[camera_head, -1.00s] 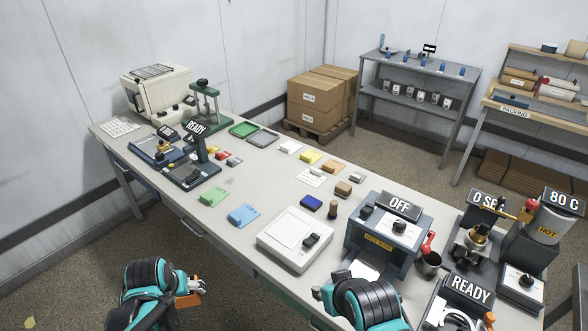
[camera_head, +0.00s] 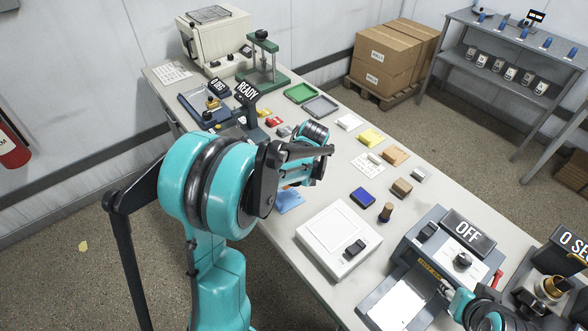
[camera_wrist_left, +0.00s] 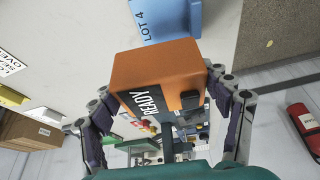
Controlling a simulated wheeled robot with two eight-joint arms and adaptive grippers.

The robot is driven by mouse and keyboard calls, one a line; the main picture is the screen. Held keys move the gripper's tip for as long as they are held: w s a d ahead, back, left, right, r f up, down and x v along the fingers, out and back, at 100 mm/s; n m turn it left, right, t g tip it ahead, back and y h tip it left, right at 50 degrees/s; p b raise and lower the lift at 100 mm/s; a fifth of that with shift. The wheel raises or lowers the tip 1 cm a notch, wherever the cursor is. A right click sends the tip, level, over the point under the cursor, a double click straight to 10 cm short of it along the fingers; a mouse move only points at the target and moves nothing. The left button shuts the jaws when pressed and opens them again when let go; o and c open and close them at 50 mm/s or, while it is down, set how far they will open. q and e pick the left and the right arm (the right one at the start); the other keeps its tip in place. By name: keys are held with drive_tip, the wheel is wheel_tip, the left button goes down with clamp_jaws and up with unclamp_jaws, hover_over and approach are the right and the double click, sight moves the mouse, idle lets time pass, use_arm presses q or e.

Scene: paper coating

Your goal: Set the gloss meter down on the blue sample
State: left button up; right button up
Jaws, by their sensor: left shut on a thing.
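The gloss meter (camera_wrist_left: 158,72) is an orange box with a dark READY display. In the left wrist view my left gripper (camera_wrist_left: 165,90) is shut on it, with one finger on each side. The blue sample (camera_wrist_left: 165,20), marked LOT 4, lies at the top of that view, just beyond the gloss meter. In the head view the blue sample (camera_head: 290,201) is partly hidden by my left arm. My left gripper (camera_head: 292,182) is mostly hidden there by its own arm. My right gripper (camera_head: 446,290) is partly visible by the OFF machine; its jaws are unclear.
A white flat device (camera_head: 338,240) stands right of the blue sample. A blue pad (camera_head: 362,197) and a wooden-handled stamp (camera_head: 386,212) lie beyond it. The OFF machine (camera_head: 450,245) stands at right. Trays and the press (camera_head: 262,65) are farther back.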

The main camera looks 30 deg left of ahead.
use_arm(q)
drive_tip(key=shift+s+a, duration=0.1)
drive_tip(key=shift+a, duration=0.05)
drive_tip(key=shift+f, duration=0.2)
drive_tip(key=shift+f+b, duration=0.7)
wheel_tip(320, 180, down, 7)
drive_tip(key=b, duration=0.5)
drive_tip(key=shift+r, duration=0.15)
drive_tip(key=shift+s, duration=0.35)
drive_tip(key=o, duration=1.5)
